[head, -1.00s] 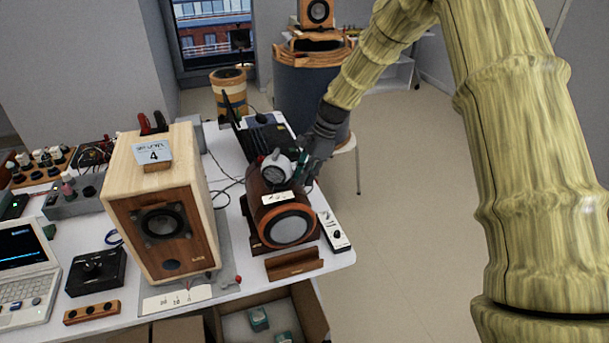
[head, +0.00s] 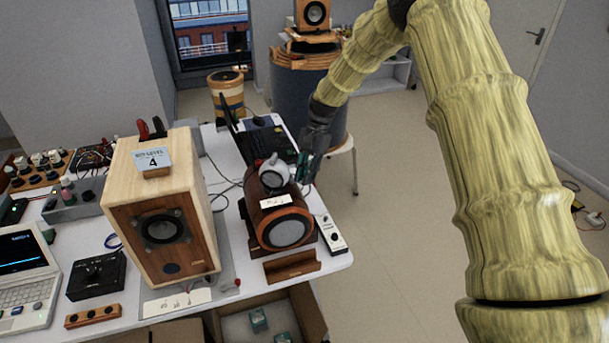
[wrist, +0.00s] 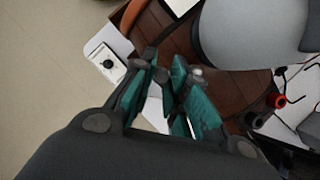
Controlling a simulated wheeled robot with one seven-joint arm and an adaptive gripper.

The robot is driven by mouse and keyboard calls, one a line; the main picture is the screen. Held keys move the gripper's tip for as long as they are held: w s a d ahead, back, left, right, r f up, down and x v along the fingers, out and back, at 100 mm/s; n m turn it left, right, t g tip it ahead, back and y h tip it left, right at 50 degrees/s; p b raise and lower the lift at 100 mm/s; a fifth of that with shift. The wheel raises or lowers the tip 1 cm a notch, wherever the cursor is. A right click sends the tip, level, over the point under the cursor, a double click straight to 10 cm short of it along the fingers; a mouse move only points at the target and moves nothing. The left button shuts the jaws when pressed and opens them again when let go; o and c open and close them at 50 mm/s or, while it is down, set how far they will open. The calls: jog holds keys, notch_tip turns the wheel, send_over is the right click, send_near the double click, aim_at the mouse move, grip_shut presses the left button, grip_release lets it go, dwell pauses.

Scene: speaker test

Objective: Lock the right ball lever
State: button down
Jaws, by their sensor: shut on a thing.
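A drum-shaped speaker (head: 285,228) with dark wood sides and an orange front ring lies on the table. A grey rounded fitting (head: 272,172) sits on top of it. My gripper (head: 305,172) is beside the drum's upper right side, pointing down. In the wrist view its teal-padded fingers (wrist: 170,85) are close together, not fully touching along their length. A small silvery ball (wrist: 196,72), seemingly the right ball lever's end, shows at the right fingertips. The lever's stem is hidden by the fingers, which seem shut on it.
A white panel with a black knob (head: 330,234) lies right of the drum. A wooden box speaker (head: 140,215) labelled 4 stands left, with a red ball knob (head: 238,282) near its base. A brown wooden block (head: 292,266) is in front. Open floor (head: 400,200) lies right.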

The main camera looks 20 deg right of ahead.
jog(key=shift+w+d+n+g+h, duration=0.1)
jog(key=shift+w+n+g+h, duration=0.3)
jog(key=shift+n, duration=0.85)
jog(key=shift+w+d+n+g+h, duration=0.1)
jog(key=shift+w+n+h, duration=0.45)
jog(key=shift+n, duration=0.75)
jog(key=shift+w+d+n+g+h, duration=0.15)
jog(key=shift+w+n+h, duration=0.35)
jog(key=shift+n, duration=0.75)
jog(key=shift+w+a, duration=0.1)
jog(key=c, duration=1.4)
grip_release()
jog(key=v, duration=1.2)
jog(key=shift+w, duration=0.15)
